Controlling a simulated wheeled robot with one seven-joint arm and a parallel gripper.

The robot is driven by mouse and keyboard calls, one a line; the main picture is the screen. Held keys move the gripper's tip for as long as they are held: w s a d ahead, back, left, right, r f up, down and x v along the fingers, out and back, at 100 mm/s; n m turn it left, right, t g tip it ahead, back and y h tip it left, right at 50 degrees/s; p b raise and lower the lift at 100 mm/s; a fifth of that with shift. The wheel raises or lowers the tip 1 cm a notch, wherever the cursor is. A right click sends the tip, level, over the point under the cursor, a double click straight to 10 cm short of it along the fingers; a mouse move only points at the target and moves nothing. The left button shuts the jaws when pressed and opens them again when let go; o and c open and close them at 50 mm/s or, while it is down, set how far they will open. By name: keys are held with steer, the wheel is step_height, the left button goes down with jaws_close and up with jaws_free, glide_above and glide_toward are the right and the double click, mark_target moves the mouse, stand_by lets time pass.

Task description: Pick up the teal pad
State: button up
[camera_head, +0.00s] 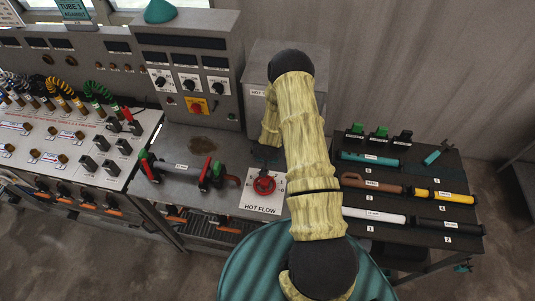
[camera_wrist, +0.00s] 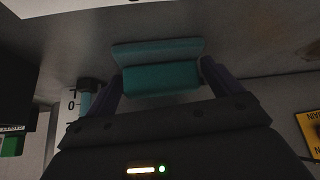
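The teal pad (camera_wrist: 160,78) shows in the wrist view as a small block with a paler strip along its far side. My gripper (camera_wrist: 161,82) has one dark finger against each end of it, with no clear gap. In the head view my gripper (camera_head: 265,156) hangs over the back of the metal bench, close above the red valve wheel (camera_head: 264,185). There the arm and the gripper largely hide the pad. I cannot tell whether the pad is clear of the bench top.
A grey pipe piece with red and green ends (camera_head: 186,172) lies on the bench left of my gripper. A control panel with a yellow emergency-stop plate (camera_head: 197,105) and a grey box (camera_head: 257,60) rise behind. A dark rack (camera_head: 415,213) holding several coloured tubes stands right.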

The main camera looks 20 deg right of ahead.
steer(key=c, duration=0.5)
steer(key=shift+s+r, duration=0.1)
steer(key=s+a+r+b, duration=0.1)
steer(key=s+r, duration=0.1)
steer(key=s, duration=0.2)
steer(key=s+a+r+b, duration=0.2)
steer(key=s+r, duration=0.1)
steer(key=s, duration=0.1)
steer(key=s+a+r+b, duration=0.2)
steer(key=s+r, duration=0.1)
steer(key=s, duration=0.1)
steer(key=shift+s+a, duration=0.2)
steer(key=shift+s, duration=0.2)
steer(key=shift+f, duration=0.1)
steer(key=o, duration=0.3)
steer(key=shift+c, duration=1.1)
steer(key=shift+w, duration=0.1)
